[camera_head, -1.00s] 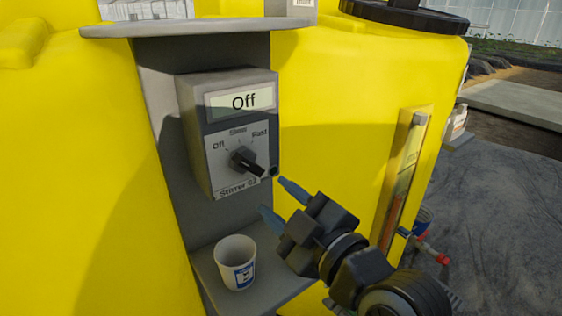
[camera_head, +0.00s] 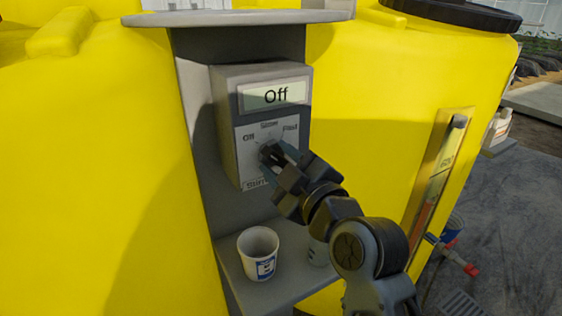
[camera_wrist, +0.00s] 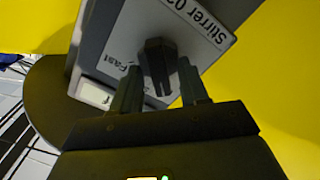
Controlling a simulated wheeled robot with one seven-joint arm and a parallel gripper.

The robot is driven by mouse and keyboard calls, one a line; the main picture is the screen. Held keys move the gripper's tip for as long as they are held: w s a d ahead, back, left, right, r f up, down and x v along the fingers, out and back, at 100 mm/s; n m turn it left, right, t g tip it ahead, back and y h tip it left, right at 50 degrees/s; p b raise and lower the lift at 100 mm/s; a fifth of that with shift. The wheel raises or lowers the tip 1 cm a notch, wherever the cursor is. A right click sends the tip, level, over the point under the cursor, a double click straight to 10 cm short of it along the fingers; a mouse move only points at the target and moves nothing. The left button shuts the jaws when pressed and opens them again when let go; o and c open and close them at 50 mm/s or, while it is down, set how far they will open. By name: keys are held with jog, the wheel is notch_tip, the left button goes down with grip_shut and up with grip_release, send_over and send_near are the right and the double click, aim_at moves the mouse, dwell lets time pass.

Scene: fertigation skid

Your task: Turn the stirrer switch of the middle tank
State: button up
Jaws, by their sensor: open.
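The grey stirrer box (camera_head: 226,130) stands between two yellow tanks, with a display (camera_head: 273,96) reading "Off". Its dial plate is marked Off, Slow and Fast, and the lower label is partly covered. The black switch knob (camera_wrist: 156,60) is at the plate's middle. In the head view my gripper (camera_head: 277,157) covers most of the knob, so its pointing direction is hard to tell. In the wrist view my gripper (camera_wrist: 160,88) is open, one finger on each side of the knob. I cannot tell whether either finger touches it.
A white and blue cup (camera_head: 257,258) stands on the grey shelf (camera_head: 284,290) below the box. A grey ledge (camera_head: 235,18) overhangs the box. A level gauge (camera_head: 437,180) is on the right tank.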

grip_shut()
dwell(0.3)
dwell(0.3)
jog(key=m+p, duration=0.1)
jog(key=m, duration=0.3)
jog(key=shift+d+r+m+p, duration=0.1)
jog(key=shift+r+m+p, duration=0.05)
jog(key=shift+m+p, duration=0.2)
jog(key=m+p, duration=0.1)
jog(key=m, duration=0.3)
jog(key=shift+w+m+p, duration=0.1)
jog(key=shift+m+p, duration=0.15)
jog(key=shift+p, duration=0.05)
jog(key=m+p, duration=0.2)
jog(key=m, duration=0.3)
jog(key=shift+w+d+p, duration=0.1)
jog(key=shift+d+p, duration=0.05)
jog(key=shift+p, duration=0.2)
jog(key=shift+m+p, duration=0.75)
jog(key=shift+m, duration=1.05)
jog(key=shift+d, duration=0.1)
